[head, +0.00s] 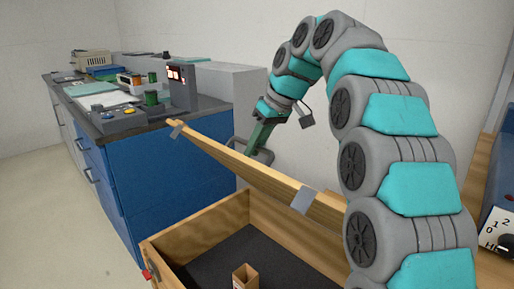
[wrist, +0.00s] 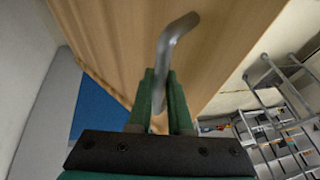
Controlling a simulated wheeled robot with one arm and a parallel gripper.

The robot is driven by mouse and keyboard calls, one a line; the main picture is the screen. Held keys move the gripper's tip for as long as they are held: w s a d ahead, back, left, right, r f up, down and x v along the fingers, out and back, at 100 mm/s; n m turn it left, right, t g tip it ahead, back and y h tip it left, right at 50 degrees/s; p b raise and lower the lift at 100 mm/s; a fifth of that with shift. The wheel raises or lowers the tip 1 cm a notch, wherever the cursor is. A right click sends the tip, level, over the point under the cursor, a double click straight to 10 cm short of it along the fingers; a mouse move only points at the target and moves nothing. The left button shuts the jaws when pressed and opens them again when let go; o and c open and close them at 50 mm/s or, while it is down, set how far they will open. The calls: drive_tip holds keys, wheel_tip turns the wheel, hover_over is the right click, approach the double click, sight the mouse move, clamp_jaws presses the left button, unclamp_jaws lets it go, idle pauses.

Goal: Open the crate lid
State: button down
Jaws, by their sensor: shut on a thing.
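The wooden crate (head: 205,218) stands in the lower middle of the head view, with a dark inside floor. Its wooden lid (head: 250,170) is raised and tilted up, seen nearly edge-on, with grey metal plates on its edge. My gripper (head: 258,140) is behind the lid in the head view, its tips partly hidden by it. In the wrist view my green fingers (wrist: 160,105) are shut on a bent grey metal handle (wrist: 172,45) on the lid's wooden face (wrist: 120,40).
A small open wooden box (head: 245,277) stands inside the crate. A blue cabinet (head: 170,175) with electronics on its dark top is at the left. A grey shelf rack (wrist: 275,110) shows at the right of the wrist view. Open floor lies at the far left.

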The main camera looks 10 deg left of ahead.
drive_tip(key=shift+w+d+f, duration=0.1)
drive_tip(key=shift+d+f, duration=0.15)
drive_tip(key=shift+f, duration=0.05)
drive_tip(key=c, duration=1.2)
unclamp_jaws()
drive_tip(key=shift+w, duration=0.1)
drive_tip(key=o, duration=0.4)
drive_tip(key=shift+r, duration=0.1)
drive_tip(key=shift+c, duration=0.2)
drive_tip(key=shift+a+r, duration=0.1)
drive_tip(key=shift+r, duration=0.05)
